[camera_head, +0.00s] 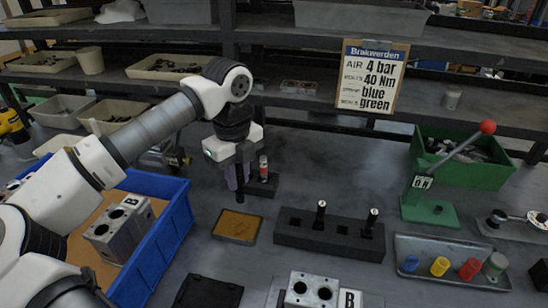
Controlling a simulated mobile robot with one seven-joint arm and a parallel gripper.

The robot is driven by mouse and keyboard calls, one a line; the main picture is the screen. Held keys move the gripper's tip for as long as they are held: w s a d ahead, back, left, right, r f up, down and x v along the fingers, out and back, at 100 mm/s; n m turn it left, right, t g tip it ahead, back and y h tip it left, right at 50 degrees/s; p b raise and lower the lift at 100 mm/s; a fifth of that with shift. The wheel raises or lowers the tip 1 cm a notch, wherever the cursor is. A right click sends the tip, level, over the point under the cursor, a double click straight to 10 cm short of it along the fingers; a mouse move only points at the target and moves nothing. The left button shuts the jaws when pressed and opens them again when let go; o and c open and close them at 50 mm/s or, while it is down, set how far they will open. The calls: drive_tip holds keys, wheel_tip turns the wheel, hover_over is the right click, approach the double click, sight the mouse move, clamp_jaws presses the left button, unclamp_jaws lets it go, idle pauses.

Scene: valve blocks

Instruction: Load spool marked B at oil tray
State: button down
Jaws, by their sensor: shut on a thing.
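My gripper (239,172) is shut on a dark, slim spool (240,192), which hangs upright between the fingers. Any mark on it is too small to read. The oil tray (237,226) is a small dark-rimmed tray with a brown surface, on the bench just below and in front of my gripper. The held spool appears above and behind it, apart from it. A black rack (290,237) stands to the right, with two dark spools (320,213) (371,221) upright in it and open holes. A metal valve block marked B (313,291) is at the front.
A blue bin (167,236) at left holds another block marked B (125,225). A small dark holder with a red-and-white tube (263,168) stands close behind my gripper. A green lever press (430,208) and a grey tray of coloured caps (452,262) are at right.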

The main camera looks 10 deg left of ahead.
drive_tip(key=shift+s+a+f+b, duration=0.15)
drive_tip(key=shift+f+b, duration=0.35)
drive_tip(key=shift+f, duration=0.75)
drive_tip(key=shift+a+f+b, duration=0.3)
drive_tip(key=shift+f+b, duration=0.25)
drive_tip(key=shift+f, duration=0.65)
drive_tip(key=shift+s+a+f+b, duration=0.15)
drive_tip(key=shift+f+b, duration=0.35)
drive_tip(key=shift+f, duration=0.75)
drive_tip(key=shift+f+b, duration=0.6)
drive_tip(key=shift+b, duration=0.2)
drive_tip(key=shift+r, duration=0.15)
wheel_tip(320, 180, up, 7)
drive_tip(key=p, duration=0.3)
idle(0.4)
idle(0.5)
